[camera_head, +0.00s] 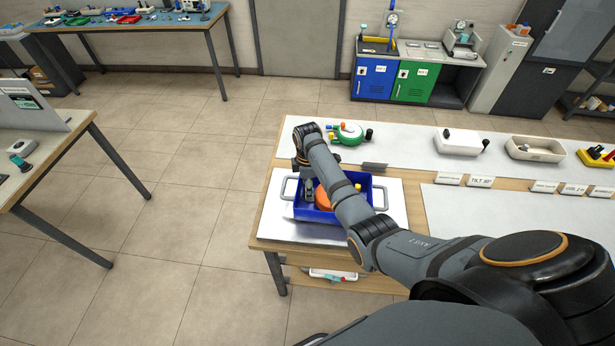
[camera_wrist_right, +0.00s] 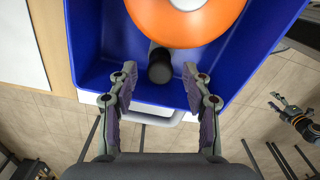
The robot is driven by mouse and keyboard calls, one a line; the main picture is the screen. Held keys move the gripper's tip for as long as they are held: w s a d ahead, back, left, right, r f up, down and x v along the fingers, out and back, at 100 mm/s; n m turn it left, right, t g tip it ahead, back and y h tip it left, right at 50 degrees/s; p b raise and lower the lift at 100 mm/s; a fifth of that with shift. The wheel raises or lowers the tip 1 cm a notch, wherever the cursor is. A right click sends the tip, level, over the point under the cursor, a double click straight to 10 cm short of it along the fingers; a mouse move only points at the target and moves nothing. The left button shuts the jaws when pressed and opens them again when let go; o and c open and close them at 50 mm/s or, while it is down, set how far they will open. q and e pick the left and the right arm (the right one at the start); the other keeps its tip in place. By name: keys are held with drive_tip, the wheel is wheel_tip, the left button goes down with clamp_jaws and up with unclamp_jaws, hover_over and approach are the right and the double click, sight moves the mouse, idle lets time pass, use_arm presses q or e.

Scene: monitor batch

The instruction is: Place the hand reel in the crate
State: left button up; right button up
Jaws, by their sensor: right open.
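The hand reel, an orange disc with a black knob (camera_wrist_right: 160,66), is inside the blue crate; its orange part (camera_head: 322,197) also shows in the head view, partly hidden by my right arm. The blue crate (camera_head: 312,214) has grey side handles and sits on a pale mat at the near left of the table. My right gripper (camera_wrist_right: 158,92) is open above the crate's near wall. Its fingers are apart on either side of the black knob, with clear gaps.
A green and white round device (camera_head: 349,134) stands behind the crate. A white box (camera_head: 458,141), a beige tray (camera_head: 536,149) and a yellow item (camera_head: 596,157) stand to the right, behind label cards. A white bin (camera_head: 333,274) is below the tabletop.

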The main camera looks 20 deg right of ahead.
wheel_tip(320, 180, up, 10)
drive_tip(key=b, duration=0.1)
drive_tip(key=shift+f, duration=0.15)
drive_tip(key=shift+f, duration=0.1)
